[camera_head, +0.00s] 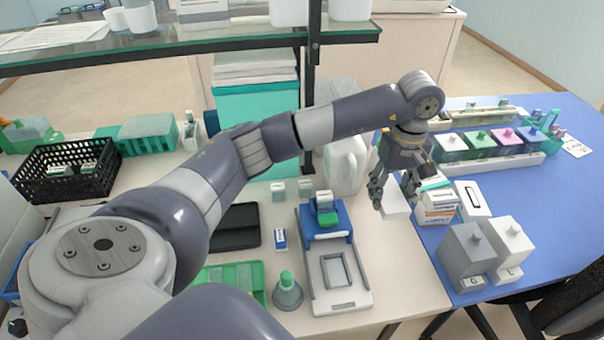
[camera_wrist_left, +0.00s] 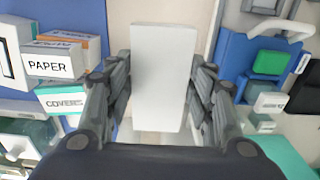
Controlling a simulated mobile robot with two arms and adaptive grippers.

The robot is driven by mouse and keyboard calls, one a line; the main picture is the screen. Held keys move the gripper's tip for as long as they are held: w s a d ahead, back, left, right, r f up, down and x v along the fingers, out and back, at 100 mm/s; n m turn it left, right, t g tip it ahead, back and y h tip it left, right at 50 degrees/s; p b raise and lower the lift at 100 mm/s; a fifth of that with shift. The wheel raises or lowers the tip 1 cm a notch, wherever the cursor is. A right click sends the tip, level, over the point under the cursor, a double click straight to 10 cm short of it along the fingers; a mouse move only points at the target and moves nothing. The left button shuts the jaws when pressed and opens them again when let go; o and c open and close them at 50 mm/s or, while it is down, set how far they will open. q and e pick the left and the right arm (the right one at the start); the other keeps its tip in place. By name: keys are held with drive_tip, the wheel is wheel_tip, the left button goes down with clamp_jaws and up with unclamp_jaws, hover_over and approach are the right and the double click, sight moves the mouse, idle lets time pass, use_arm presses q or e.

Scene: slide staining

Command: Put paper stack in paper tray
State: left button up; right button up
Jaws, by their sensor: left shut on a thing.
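A white block (camera_wrist_left: 163,75), which looks like the paper stack, is held upright between the fingers of my left gripper (camera_wrist_left: 160,100). In the head view my left gripper (camera_head: 396,185) is shut on this white stack (camera_head: 396,206), near the edge where the beige and blue tables meet. A white tray (camera_head: 350,302) with a grey rectangular frame stands to the left of the gripper, in front of a blue stand. No label in view shows whether it is the paper tray. My right gripper is not in view.
Small boxes (camera_head: 437,213) stand right of the gripper; the left wrist view shows a PAPER label (camera_wrist_left: 50,66) and a COVERS box (camera_wrist_left: 62,101). A white jug (camera_head: 345,165) stands behind. Grey and white containers (camera_head: 468,258) stand at the blue table's front.

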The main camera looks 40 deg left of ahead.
sight(379, 227)
use_arm(q)
drive_tip(key=shift+s+f, duration=0.1)
drive_tip(key=shift+f, duration=0.25)
wheel_tip(379, 227, down, 3)
drive_tip(key=shift+a+f+p, duration=0.15)
drive_tip(key=shift+p, duration=0.55)
drive_tip(key=f, duration=0.2)
drive_tip(key=shift+w+f+p, duration=0.25)
drive_tip(key=shift+f+p, duration=0.05)
drive_tip(key=shift+f, duration=0.4)
wheel_tip(379, 227, down, 2)
drive_tip(key=shift+f+p, duration=0.2)
drive_tip(key=shift+p, duration=0.35)
drive_tip(key=shift+f, duration=0.25)
drive_tip(key=shift+f+b, duration=0.2)
drive_tip(key=shift+b, duration=0.15)
drive_tip(key=o, duration=1.1)
drive_tip(key=shift+r, duration=0.2)
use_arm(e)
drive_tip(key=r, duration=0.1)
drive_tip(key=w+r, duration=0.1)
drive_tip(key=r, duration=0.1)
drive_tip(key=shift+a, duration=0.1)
